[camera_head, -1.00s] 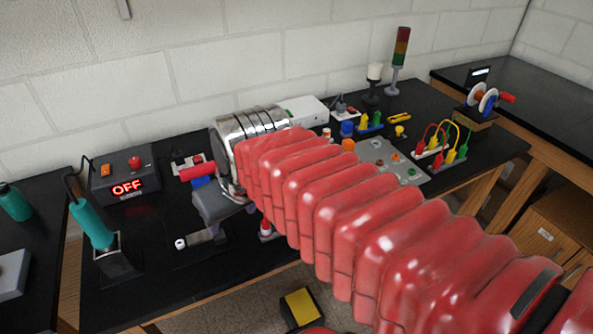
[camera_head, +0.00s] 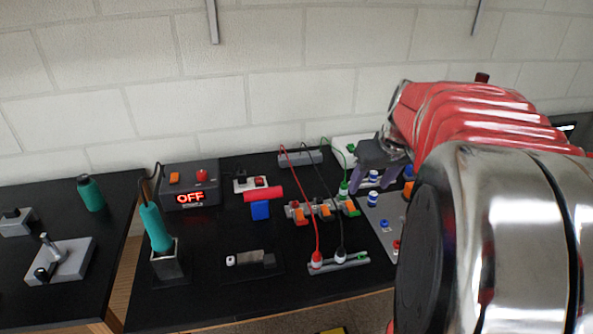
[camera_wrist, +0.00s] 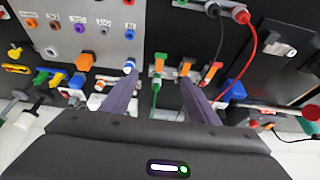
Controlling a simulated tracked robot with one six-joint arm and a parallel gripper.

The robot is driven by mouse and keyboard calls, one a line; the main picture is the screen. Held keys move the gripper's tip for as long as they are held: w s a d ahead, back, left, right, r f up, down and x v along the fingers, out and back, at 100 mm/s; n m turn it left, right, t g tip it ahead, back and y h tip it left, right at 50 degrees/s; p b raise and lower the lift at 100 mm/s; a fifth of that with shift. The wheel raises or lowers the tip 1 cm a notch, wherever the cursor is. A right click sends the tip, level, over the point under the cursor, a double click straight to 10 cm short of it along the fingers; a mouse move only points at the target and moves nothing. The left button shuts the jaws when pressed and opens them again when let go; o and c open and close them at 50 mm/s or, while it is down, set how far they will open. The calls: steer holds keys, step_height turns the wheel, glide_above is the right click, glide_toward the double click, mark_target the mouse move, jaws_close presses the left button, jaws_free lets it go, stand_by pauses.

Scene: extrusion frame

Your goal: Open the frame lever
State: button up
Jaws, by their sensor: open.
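I cannot tell which one is the frame lever. My gripper (camera_head: 372,184) is open and empty, pointing down above the right end of that row. In the wrist view, my gripper (camera_wrist: 160,80) has its dark fingers spread. The lever with the green wire lies between the fingertips in the picture, with no clear contact. Another orange lever is close to the right fingertip. My arm hides the table's right side.
Red, black and green wires loop near the levers, with a grey socket strip (camera_head: 338,262) in front. A blue block (camera_head: 260,210) with a red cylinder lies left of the row. A grey panel (camera_head: 385,232) is on the right. A teal-handled tool (camera_head: 156,228) stands farther left.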

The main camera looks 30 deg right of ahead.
mark_target(352, 211)
steer(key=x, duration=1.3)
steer(key=shift+w+f, duration=0.15)
steer(key=shift+f, duration=0.2)
steer(key=c, duration=1)
